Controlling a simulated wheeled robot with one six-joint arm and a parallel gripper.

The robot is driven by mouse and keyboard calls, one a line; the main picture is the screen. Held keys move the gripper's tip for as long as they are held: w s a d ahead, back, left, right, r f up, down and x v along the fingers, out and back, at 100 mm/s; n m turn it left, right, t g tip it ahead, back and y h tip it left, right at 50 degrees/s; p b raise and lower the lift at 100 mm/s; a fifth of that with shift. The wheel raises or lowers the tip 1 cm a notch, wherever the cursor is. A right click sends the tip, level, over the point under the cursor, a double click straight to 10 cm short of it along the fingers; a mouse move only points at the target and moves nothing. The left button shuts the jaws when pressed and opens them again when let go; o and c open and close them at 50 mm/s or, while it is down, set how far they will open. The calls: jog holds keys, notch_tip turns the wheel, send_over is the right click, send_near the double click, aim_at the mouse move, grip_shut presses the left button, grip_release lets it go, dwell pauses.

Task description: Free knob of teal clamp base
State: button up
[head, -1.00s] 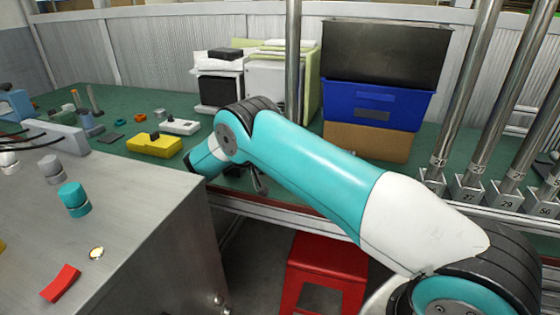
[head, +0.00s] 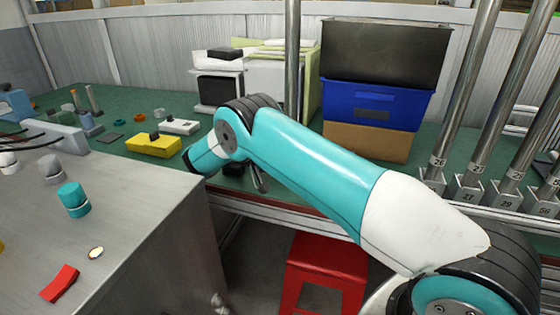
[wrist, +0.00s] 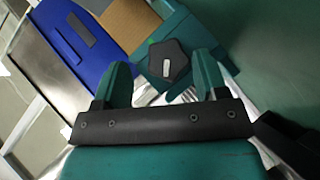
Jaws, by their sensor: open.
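In the wrist view, a black angular knob (wrist: 168,66) with a small pale mark sits on a teal clamp base (wrist: 218,66). The base's lower part is hidden by the knob and my fingers. My gripper (wrist: 161,60) is open, with one teal finger to each side of the knob in the picture. The knob appears between the fingertips or just past them; I cannot tell the depth, and I see no clear contact. In the head view my arm reaches over the green bench and hides the gripper.
A blue bin (head: 345,108) stands on a cardboard box (head: 340,141), with a black bin (head: 400,50) on top. A yellow block (head: 153,146) lies on the green bench (head: 125,98). A metal cabinet (head: 150,215) is at left, a red stool (head: 325,262) below.

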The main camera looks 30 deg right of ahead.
notch_tip(320, 180, up, 19)
jog(key=p, duration=1.2)
